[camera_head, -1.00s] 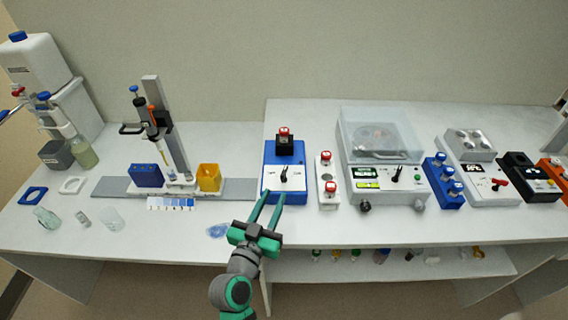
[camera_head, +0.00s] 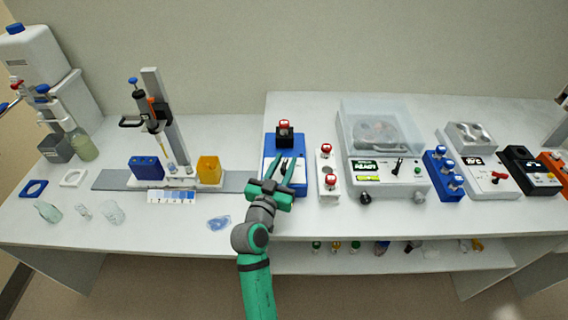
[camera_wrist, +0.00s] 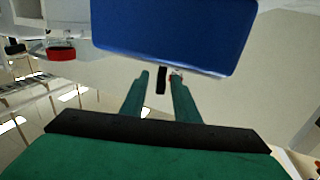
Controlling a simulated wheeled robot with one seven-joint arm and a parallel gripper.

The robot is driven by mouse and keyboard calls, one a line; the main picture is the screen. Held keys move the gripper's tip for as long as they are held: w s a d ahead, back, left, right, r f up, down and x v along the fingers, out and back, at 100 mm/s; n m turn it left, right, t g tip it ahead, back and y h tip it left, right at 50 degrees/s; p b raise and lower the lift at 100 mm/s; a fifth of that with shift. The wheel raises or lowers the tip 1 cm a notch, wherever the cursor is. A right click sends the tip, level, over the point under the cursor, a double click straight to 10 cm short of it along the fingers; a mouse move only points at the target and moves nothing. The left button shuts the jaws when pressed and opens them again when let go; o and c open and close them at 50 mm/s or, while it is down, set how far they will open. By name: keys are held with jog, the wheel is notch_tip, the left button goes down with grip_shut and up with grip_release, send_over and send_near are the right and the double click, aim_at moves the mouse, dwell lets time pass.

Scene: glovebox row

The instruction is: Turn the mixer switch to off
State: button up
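The mixer is the blue box (camera_head: 270,150) with a black holder on its back holding a red-capped vial (camera_head: 284,125). Its switch is a small black lever (camera_wrist: 161,80) that shows between my fingertips in the wrist view; in the head view my fingers partly cover it. My gripper (camera_head: 282,162) is open, with a green finger on either side of the lever. In the wrist view, a gap shows between the lever and each finger of my gripper (camera_wrist: 160,85). I cannot tell which position the lever points to.
Right of the mixer stand a white block with red-capped vials (camera_head: 327,173) and a clear-lidded centrifuge-like device (camera_head: 382,155). A syringe stand (camera_head: 160,120) and an orange holder (camera_head: 209,170) are on the left. A blue spill-like patch (camera_head: 218,223) lies on the table left of my arm.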

grip_shut()
jog(key=shift+d+n+y, duration=0.1)
jog(key=shift+n+y, duration=0.6)
jog(key=shift+y, duration=0.4)
jog(key=shift+n+t+y, duration=0.3)
jog(key=shift+n+y, duration=1.5)
jog(key=shift+y, duration=1)
jog(key=shift+n+y, duration=0.4)
jog(key=shift+y, duration=0.2)
jog(key=shift+n+y, duration=0.7)
jog(key=shift+y, duration=0.4)
jog(key=shift+f, duration=0.1)
grip_release()
